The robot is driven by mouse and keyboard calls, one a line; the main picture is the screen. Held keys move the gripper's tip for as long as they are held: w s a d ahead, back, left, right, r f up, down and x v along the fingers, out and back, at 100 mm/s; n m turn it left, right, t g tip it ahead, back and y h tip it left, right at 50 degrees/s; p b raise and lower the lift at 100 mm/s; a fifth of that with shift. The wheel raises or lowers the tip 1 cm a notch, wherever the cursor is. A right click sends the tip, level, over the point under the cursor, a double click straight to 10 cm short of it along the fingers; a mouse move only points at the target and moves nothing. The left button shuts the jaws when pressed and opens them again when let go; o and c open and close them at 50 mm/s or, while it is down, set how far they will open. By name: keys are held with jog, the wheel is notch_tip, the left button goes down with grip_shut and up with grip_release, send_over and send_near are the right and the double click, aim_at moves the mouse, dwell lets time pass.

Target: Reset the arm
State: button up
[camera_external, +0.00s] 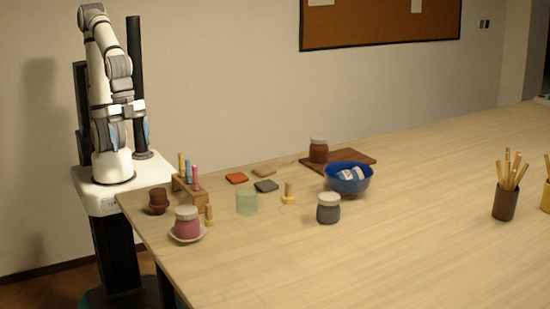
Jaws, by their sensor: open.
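My arm stands folded on its white base at the left end of the table. My gripper (122,138) hangs low, close to the arm's own base, with its jaws apart. A bluish finger shows at its right side, and the rest is hard to make out against the arm links. I see nothing held in it. It is clear of the table and its objects.
Closest on the table (400,235) are a brown pot (158,201), a wooden rack (188,191) with coloured sticks and a pink jar (187,224) on a saucer. Farther right are a blue bowl (348,180) and a grey jar (328,209). A wall is behind.

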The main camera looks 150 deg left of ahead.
jog(key=s, duration=0.2)
jog(key=s+f, duration=0.1)
jog(key=shift+s+d, duration=0.25)
jog(key=shift+s, duration=0.05)
